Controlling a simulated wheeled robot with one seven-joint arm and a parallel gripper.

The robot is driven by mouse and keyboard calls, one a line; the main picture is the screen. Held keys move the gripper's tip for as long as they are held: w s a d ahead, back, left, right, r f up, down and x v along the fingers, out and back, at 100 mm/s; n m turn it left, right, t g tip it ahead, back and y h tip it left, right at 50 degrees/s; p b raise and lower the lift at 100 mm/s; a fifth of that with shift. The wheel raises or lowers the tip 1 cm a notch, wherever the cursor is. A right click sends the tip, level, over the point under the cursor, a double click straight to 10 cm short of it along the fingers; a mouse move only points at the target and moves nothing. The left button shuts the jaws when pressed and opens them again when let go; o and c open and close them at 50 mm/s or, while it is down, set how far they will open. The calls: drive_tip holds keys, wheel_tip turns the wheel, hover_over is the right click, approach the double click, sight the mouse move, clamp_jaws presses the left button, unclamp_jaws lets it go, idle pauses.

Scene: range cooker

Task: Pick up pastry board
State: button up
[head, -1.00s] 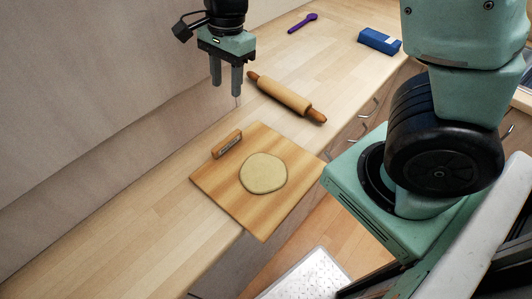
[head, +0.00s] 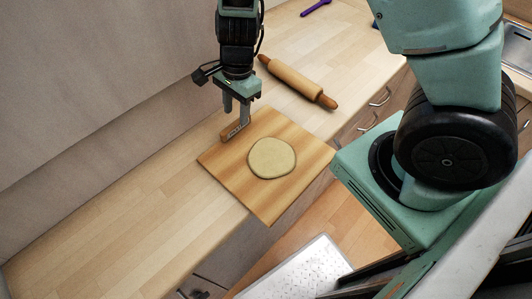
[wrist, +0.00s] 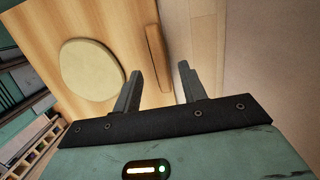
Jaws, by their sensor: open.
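The pastry board (head: 275,201) is a square, striped wooden board lying on the counter, with its front corner at the counter's edge. A flat round piece of dough (head: 272,158) lies on it. A raised wooden handle (head: 231,134) with a dark label stands near the board's back-left edge. My gripper (head: 236,115) is open and empty, pointing down just above this handle. In the wrist view the board (wrist: 35,20) and dough (wrist: 92,70) are at left, and the handle (wrist: 157,55) appears between the open fingers (wrist: 158,92), beyond their tips.
A rolling pin (head: 298,82) lies behind the board, and a purple spoon (head: 316,7) lies farther back. A wall (head: 90,90) rises along the counter's left side. The counter (head: 130,225) left of the board is clear.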

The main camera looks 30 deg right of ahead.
sight(236, 123)
drive_tip(key=f, duration=0.4)
drive_tip(key=shift+a+f, duration=0.1)
drive_tip(key=shift+a, duration=0.15)
clamp_jaws()
